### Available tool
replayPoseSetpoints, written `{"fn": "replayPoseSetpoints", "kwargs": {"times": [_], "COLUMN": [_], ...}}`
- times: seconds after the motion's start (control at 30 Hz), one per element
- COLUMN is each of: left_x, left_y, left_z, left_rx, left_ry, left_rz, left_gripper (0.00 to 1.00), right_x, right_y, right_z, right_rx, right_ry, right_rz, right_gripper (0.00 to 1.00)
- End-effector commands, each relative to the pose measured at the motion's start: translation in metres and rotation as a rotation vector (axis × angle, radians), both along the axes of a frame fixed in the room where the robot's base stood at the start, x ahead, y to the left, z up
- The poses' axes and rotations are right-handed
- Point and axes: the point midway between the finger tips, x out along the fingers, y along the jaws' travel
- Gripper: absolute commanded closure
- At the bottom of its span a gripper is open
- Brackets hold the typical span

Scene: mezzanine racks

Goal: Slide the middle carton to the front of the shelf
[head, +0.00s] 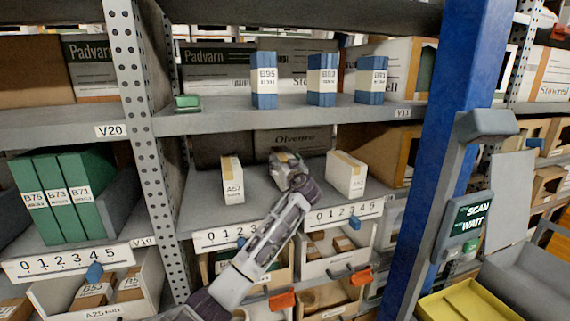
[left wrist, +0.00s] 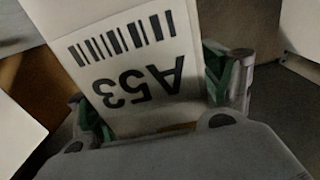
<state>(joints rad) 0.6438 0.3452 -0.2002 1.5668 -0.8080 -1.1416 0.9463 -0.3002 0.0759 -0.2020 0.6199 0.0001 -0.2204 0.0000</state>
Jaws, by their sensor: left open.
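The middle carton (left wrist: 128,50) is white with a barcode and the label A53, upside down in the left wrist view. It stands between the two green-padded fingers of my left gripper (left wrist: 160,98), which is open around it. Whether either finger touches it I cannot tell. In the head view my left gripper (head: 288,160) reaches over the middle shelf (head: 262,192) and hides most of this carton. A white carton marked A57 (head: 232,180) stands to its left, and another white carton (head: 346,175) stands to its right, both apart from the gripper.
A numbered strip (head: 345,213) runs along the shelf's front edge. A perforated upright (head: 140,110) stands left and a blue post (head: 455,110) right. The upper shelf (head: 215,122) with blue boxes (head: 264,80) hangs above. Bins (head: 335,255) sit below. Bare shelf lies between the cartons.

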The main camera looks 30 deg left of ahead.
Motion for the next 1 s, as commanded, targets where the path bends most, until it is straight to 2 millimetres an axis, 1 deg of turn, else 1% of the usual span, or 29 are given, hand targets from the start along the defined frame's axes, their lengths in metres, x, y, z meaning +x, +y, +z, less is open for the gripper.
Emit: {"fn": "replayPoseSetpoints", "kwargs": {"times": [0.13, 0.5, 0.57, 0.77, 1.0], "left_x": [-0.0001, -0.0001, -0.0001, -0.0001, 0.0005], "left_y": [-0.0001, -0.0002, -0.0001, -0.0001, 0.0017], "left_z": [-0.0001, -0.0002, -0.0001, -0.0002, -0.0009], "left_rx": [0.0, 0.0, 0.0, 0.0, 0.0], "left_ry": [0.0, 0.0, 0.0, 0.0, 0.001], "left_rz": [0.0, 0.0, 0.0, 0.0, -0.001], "left_gripper": [0.2, 0.67, 0.75, 0.75, 0.75], "right_x": [0.0006, 0.001, 0.001, 0.0011, 0.0011], "right_y": [-0.0046, -0.0083, -0.0082, -0.0071, -0.0001], "right_z": [-0.0001, 0.0, 0.0, -0.0001, -0.0011], "right_rx": [-0.005, -0.009, -0.009, -0.008, 0.0], "right_ry": [-0.001, -0.002, -0.002, -0.002, -0.002], "right_rz": [0.0, -0.001, -0.001, -0.001, -0.002], "right_gripper": [0.2, 0.2, 0.2, 0.2, 0.2]}}
